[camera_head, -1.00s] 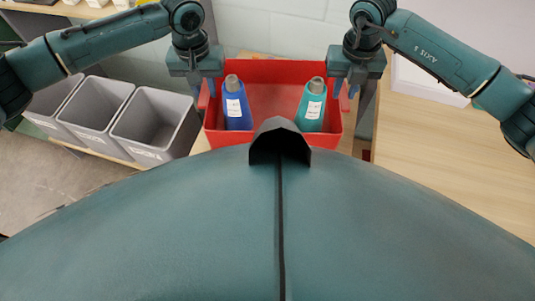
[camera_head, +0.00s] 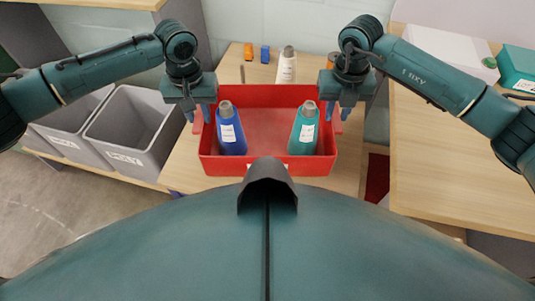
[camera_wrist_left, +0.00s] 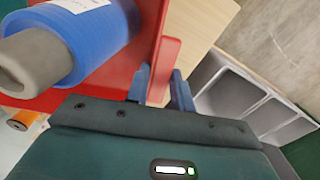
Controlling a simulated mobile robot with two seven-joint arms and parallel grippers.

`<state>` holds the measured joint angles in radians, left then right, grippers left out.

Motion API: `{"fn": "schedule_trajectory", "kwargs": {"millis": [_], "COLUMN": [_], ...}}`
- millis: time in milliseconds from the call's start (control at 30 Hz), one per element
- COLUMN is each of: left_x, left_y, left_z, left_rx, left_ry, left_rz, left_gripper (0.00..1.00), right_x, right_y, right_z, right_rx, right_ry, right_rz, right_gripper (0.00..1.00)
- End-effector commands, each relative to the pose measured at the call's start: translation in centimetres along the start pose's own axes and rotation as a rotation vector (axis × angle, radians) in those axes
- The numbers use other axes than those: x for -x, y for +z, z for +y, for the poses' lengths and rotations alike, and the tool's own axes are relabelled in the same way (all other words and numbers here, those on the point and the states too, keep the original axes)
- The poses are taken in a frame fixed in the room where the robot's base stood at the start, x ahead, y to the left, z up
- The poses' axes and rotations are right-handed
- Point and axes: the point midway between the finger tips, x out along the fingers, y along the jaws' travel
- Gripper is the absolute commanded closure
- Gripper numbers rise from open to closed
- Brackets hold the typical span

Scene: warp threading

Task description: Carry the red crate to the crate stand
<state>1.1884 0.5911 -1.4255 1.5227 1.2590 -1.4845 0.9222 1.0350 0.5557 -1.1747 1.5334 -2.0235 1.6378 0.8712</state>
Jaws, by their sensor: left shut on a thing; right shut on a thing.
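The red crate (camera_head: 267,168) is in the middle of the head view, level, in front of my body. It holds a blue bottle-shaped spool (camera_head: 231,132) at the left and a teal one (camera_head: 304,133) at the right, both with white labels. My left gripper (camera_head: 198,118) is shut on the crate's left side, and my right gripper (camera_head: 337,112) is shut on its right side. In the left wrist view the left fingers (camera_wrist_left: 160,88) grip the red crate edge (camera_wrist_left: 150,50) beside the blue spool (camera_wrist_left: 85,40). I cannot tell which surface is the crate stand.
Grey bins (camera_head: 133,130) stand at the left. A wooden table (camera_head: 460,165) is at the right, with a teal box (camera_head: 518,66) and a white box. Behind the crate, a wooden surface (camera_head: 262,72) bears a white cone (camera_head: 287,66) and small orange and blue items.

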Motion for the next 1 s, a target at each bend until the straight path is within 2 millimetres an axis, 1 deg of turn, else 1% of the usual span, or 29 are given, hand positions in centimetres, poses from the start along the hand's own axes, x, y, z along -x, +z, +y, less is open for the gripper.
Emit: {"fn": "schedule_trajectory", "kwargs": {"millis": [267, 467, 667, 1000], "left_x": [0.2, -0.1, -0.9, -3.0], "left_y": [-0.1, -0.1, -0.1, -0.1], "left_z": [-0.1, -0.1, -0.1, -0.1], "left_rx": [0.001, 0.001, 0.001, 0.001], "left_ry": [-0.001, -0.001, -0.001, -0.001], "left_rz": [0.002, 0.001, 0.001, 0.002], "left_gripper": [1.00, 1.00, 1.00, 1.00], "right_x": [0.2, -0.1, -0.9, -3.0], "right_y": [0.1, 0.1, 0.1, 0.1], "right_z": [-0.1, -0.1, -0.1, -0.1], "right_rx": [-0.001, -0.001, -0.001, -0.001], "right_ry": [0.000, 0.000, -0.001, 0.000], "right_rz": [-0.002, -0.002, -0.002, -0.002], "right_gripper": [1.00, 1.00, 1.00, 1.00]}}
